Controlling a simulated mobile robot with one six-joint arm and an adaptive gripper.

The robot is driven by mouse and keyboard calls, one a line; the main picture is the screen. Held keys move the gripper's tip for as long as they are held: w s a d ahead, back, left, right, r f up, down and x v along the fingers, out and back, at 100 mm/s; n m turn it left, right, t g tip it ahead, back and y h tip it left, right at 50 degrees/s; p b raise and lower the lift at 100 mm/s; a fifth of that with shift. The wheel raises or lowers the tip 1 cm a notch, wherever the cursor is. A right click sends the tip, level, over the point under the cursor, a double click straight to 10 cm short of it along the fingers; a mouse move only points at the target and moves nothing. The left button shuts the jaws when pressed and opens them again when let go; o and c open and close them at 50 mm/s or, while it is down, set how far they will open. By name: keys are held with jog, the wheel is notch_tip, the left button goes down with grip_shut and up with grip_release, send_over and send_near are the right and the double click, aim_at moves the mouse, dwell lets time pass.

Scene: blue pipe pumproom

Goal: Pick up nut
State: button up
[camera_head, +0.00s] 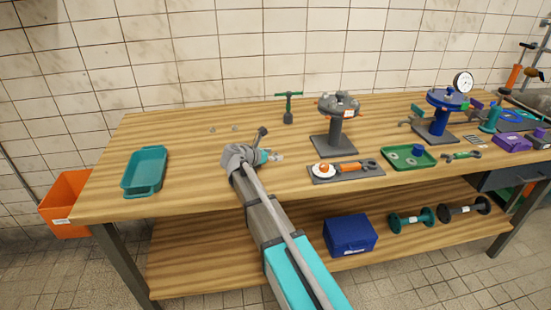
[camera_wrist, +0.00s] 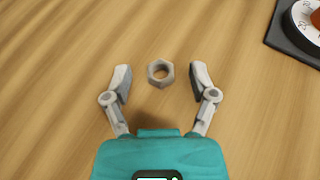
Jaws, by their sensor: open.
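A grey hexagonal nut (camera_wrist: 152,80) lies flat on the wooden bench top in the wrist view, its round hole facing up. My gripper (camera_wrist: 160,78) is open, with one grey fingertip to the left of the nut and one to the right. Clear gaps show on both sides, so neither finger touches it. How high the fingertips are above the wood is hard to tell. In the head view my gripper (camera_head: 275,156) is over the front middle of the bench, and I cannot make out this nut there.
Two small grey pieces (camera_head: 212,130) lie farther back on the bench (camera_head: 190,165). A teal tray (camera_head: 145,170) is at the left. A dark plate with a white-and-orange dial (camera_head: 323,170) lies close to the right of my gripper, before a grey flanged stand (camera_head: 337,138).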

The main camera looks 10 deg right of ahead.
dwell(0.5)
grip_shut()
